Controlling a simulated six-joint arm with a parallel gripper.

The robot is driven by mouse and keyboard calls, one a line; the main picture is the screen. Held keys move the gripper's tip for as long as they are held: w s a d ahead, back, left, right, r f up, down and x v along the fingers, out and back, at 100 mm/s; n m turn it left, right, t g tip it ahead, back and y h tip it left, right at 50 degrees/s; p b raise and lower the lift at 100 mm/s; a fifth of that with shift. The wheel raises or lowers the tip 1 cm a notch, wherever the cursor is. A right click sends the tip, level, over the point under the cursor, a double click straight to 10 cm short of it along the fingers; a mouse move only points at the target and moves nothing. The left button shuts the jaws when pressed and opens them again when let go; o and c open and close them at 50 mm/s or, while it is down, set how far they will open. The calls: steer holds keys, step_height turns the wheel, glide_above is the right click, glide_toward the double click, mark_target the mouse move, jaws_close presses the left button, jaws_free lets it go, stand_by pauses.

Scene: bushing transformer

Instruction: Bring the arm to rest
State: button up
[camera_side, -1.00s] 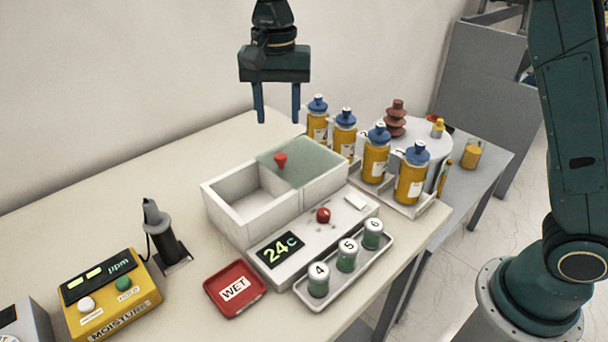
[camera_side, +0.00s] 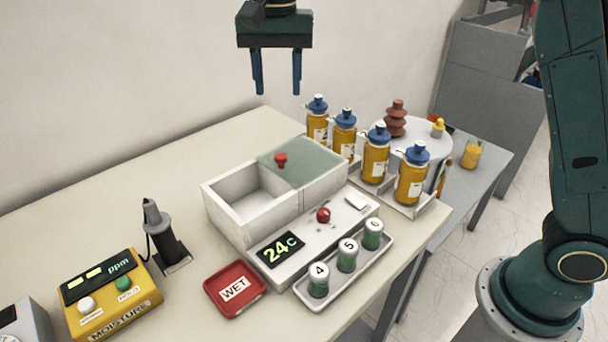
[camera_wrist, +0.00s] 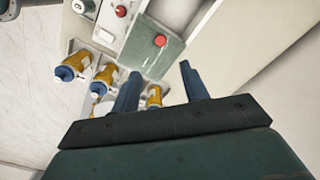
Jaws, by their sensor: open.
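My gripper (camera_side: 276,92) is raised high above the back of the table in the side view, fingers pointing down. Its two blue fingers are apart with nothing between them. In the wrist view my gripper (camera_wrist: 160,88) also shows open and empty. A white two-part box (camera_side: 228,221) with a greenish lid (camera_side: 305,163) and red knob (camera_side: 281,160) stands below and in front of it. The lid covers the right part; the left part is open and looks empty.
Several yellow bottles with blue caps (camera_side: 376,160) stand in a rack at right. A tray holds numbered jars (camera_side: 347,256). A red WET tray (camera_side: 235,290), a yellow moisture meter (camera_side: 112,300) and a probe in a stand (camera_side: 165,240) are at left. The air around the gripper is clear.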

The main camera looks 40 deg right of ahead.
steer(key=s+d+r+n+t, duration=0.1)
steer(key=s+d+n, duration=0.1)
steer(key=s+d, duration=0.35)
steer(key=s+d+n+t, duration=0.2)
steer(key=s+d, duration=0.1)
steer(key=s, duration=0.5)
steer(key=s+d+r+n+t, duration=0.1)
steer(key=s+d+n, duration=0.1)
steer(key=s+d, duration=0.35)
steer(key=s+f+n+t, duration=0.1)
steer(key=s+f+n, duration=0.2)
steer(key=s+f, duration=0.3)
steer(key=s, duration=0.4)
steer(key=shift+t, duration=0.3)
